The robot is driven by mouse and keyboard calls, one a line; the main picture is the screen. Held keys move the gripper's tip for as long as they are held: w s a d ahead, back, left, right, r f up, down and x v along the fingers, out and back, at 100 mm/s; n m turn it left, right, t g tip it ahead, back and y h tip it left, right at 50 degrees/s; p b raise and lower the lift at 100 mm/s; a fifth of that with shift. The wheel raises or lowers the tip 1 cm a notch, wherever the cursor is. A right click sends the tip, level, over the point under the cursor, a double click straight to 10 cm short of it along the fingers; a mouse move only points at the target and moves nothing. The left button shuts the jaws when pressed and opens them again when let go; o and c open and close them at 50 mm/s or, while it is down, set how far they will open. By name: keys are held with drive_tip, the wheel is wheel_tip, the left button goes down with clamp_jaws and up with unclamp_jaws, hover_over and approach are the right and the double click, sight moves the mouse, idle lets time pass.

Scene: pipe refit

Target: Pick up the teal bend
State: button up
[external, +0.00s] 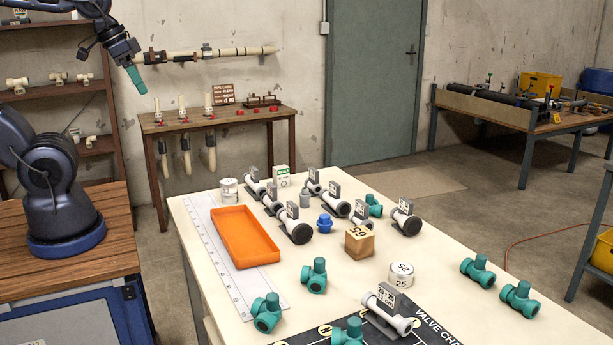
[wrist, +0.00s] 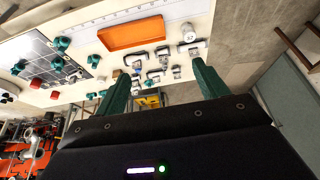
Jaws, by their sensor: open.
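Several teal pipe fittings lie on the pale table. Two are left of centre (external: 315,275) (external: 266,312), one is at the front edge (external: 348,332), two are at the right (external: 478,268) (external: 519,298). Another teal fitting (external: 373,205) is partly hidden behind a white-and-grey fitting. Most look like tees; I cannot tell which one is the bend. Teal fittings also show at the left of the wrist view (wrist: 62,44). My gripper (external: 140,88) is high at the upper left, far from all of them. Its teal fingers are apart and empty in the wrist view (wrist: 160,72).
An orange tray (external: 245,250) lies beside a ruler strip (external: 208,252). White-and-grey fittings (external: 295,224), a blue fitting (external: 325,223), a wooden block (external: 358,242) and a white round weight (external: 401,274) crowd the table's middle. A dark chart (external: 300,339) covers the front.

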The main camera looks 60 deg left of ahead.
drive_tip(key=shift+o, duration=0.3)
drive_tip(key=w+d+f+m+h, duration=0.1)
drive_tip(key=w+d+f+m, duration=0.25)
drive_tip(key=w+d, duration=0.55)
drive_tip(key=m+g+h, duration=0.1)
drive_tip(key=m+h, duration=0.1)
drive_tip(key=m, duration=0.5)
approach(267, 308)
drive_tip(key=shift+x, duration=5.25)
drive_tip(key=shift+d, duration=0.1)
drive_tip(key=shift+c, duration=0.4)
drive_tip(key=c, duration=1)
